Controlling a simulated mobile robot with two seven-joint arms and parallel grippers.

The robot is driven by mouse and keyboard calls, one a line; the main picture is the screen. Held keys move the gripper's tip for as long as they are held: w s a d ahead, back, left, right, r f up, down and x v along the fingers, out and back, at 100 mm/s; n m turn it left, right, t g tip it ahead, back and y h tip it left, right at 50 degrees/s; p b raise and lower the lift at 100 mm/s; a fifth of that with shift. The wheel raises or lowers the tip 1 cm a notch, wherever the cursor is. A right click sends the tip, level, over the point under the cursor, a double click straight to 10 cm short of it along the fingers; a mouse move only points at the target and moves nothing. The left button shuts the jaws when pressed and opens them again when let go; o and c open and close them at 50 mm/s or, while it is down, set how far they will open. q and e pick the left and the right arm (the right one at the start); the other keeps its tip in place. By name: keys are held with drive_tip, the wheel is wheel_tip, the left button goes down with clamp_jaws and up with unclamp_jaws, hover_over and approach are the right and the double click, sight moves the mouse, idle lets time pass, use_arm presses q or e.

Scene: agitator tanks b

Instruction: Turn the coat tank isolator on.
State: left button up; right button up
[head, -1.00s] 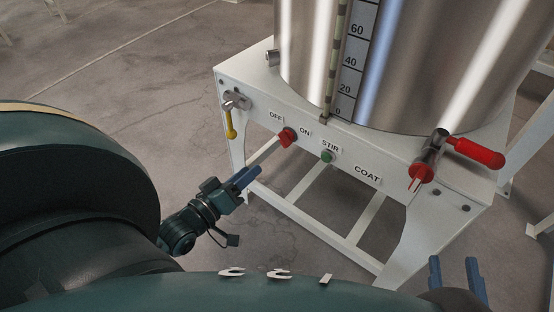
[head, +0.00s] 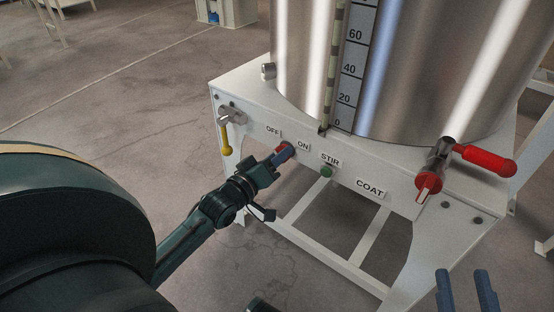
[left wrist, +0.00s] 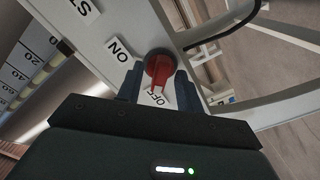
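The coat tank isolator is a red rotary knob (head: 285,148) on the white front panel, between the OFF label (head: 273,132) and the ON label (head: 303,146). In the left wrist view the knob (left wrist: 160,68) shows its raised red grip turned toward the OFF label (left wrist: 158,97). My left gripper (head: 272,160) is at the knob and partly hides it in the head view. Its fingers (left wrist: 157,82) are apart, one on each side of the knob; contact cannot be told. My right gripper (head: 468,290) is open and empty at the lower right.
A green STIR button (head: 326,172) and a COAT label (head: 370,187) are to the right of the knob. A yellow-handled valve (head: 226,135) is to the left, and a red-handled valve (head: 440,165) juts out at the right. The steel tank (head: 420,60) stands above.

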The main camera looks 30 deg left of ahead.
use_arm(q)
drive_tip(key=shift+w, duration=0.1)
use_arm(e)
drive_tip(key=shift+r, duration=0.1)
use_arm(q)
drive_tip(key=c, duration=0.6)
drive_tip(key=shift+d+m+p, duration=0.15)
drive_tip(key=shift+m+p, duration=5.7)
drive_tip(key=shift+m, duration=3.05)
use_arm(e)
drive_tip(key=shift+s+d+m+g+h, duration=0.15)
drive_tip(key=shift+d+m+g+h, duration=0.1)
drive_tip(key=shift+d+g+h, duration=0.35)
drive_tip(key=shift+s+d+m+g+h, duration=0.2)
drive_tip(key=shift+d+g+h, duration=0.15)
drive_tip(key=shift+g+h, duration=0.5)
drive_tip(key=shift+s+d+m+g+h, duration=0.2)
drive_tip(key=shift+d+g+h, duration=0.3)
drive_tip(key=shift+g, duration=0.35)
